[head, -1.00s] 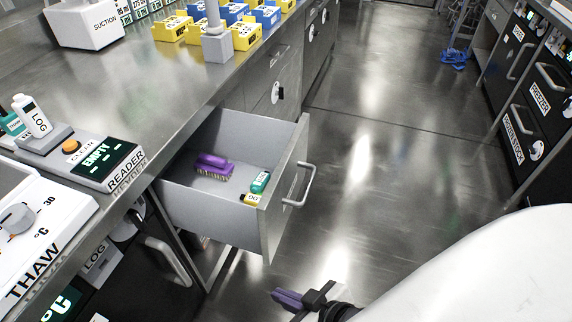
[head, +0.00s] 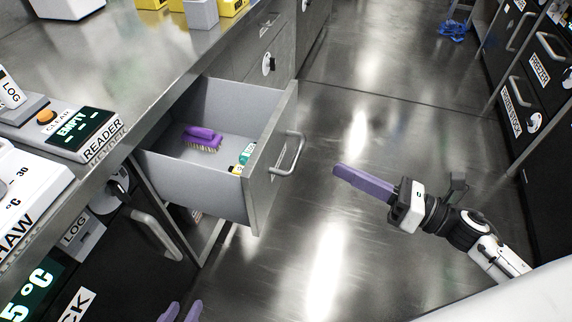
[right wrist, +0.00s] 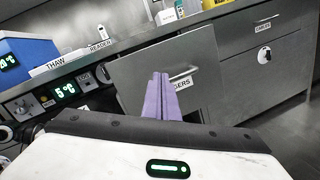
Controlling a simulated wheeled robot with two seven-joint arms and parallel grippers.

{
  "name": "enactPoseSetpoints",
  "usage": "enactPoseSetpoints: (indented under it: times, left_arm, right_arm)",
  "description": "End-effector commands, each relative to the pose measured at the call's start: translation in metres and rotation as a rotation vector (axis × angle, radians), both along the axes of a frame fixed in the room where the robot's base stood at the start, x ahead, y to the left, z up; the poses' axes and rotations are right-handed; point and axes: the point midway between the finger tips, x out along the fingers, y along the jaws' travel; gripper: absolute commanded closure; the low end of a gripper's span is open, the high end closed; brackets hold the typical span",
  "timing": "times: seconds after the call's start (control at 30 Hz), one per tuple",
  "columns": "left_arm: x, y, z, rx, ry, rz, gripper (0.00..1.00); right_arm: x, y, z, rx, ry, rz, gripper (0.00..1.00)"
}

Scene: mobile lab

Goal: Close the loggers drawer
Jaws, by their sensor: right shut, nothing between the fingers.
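The loggers drawer (head: 262,190) is pulled out from under the bench in the head view, with a metal bar handle (head: 288,156) on its front. A purple brush (head: 203,136) and a small teal-and-yellow item (head: 243,158) lie inside. Its labelled front also shows in the right wrist view (right wrist: 200,62). My right gripper (head: 338,170) is shut and empty, to the right of the drawer front and apart from it in the head view; its purple fingers (right wrist: 160,82) point toward the front in the wrist view. My left gripper (head: 181,310) shows only two parted fingertips at the bottom edge, below the drawer.
The steel bench (head: 150,70) carries a reader (head: 75,130) and a thaw unit (head: 30,185) at the left. Black cabinets (head: 545,100) stand on the right. The floor (head: 345,245) between is clear, with a blue item (head: 453,30) far back.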

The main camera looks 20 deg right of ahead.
Motion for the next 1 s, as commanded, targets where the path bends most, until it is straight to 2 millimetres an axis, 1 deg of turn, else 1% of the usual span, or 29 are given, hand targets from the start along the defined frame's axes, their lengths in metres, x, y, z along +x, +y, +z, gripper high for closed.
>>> enactPoseSetpoints:
  times: [0.03, 0.1, 0.23, 0.37, 0.47, 0.8, 1.0]
  left_arm:
    - [0.000, 0.000, -0.002, -0.003, 0.000, 0.001, 0.69]
    - [-0.001, 0.000, -0.003, -0.004, 0.000, 0.003, 0.69]
    - [-0.002, -0.001, -0.004, -0.007, 0.002, 0.004, 0.69]
    - [-0.002, -0.001, -0.003, -0.008, 0.001, 0.004, 0.69]
    - [-0.002, -0.001, -0.002, -0.009, 0.000, 0.005, 0.69]
    - [-0.002, -0.001, -0.001, -0.008, 0.000, 0.004, 0.69]
    - [-0.003, -0.001, -0.002, -0.005, 0.005, 0.003, 0.69]
  right_arm:
    - [-0.003, -0.002, 0.001, -0.116, -0.096, 0.057, 1.00]
    - [-0.009, -0.002, 0.002, -0.241, -0.205, 0.125, 1.00]
    - [-0.014, -0.001, 0.002, -0.354, -0.313, 0.192, 1.00]
    - [-0.009, 0.009, 0.003, -0.373, -0.335, 0.205, 1.00]
    - [0.000, 0.023, 0.004, -0.370, -0.335, 0.203, 1.00]
    - [0.041, 0.083, 0.004, -0.367, -0.332, 0.201, 1.00]
    - [0.056, 0.106, 0.003, -0.366, -0.329, 0.201, 1.00]
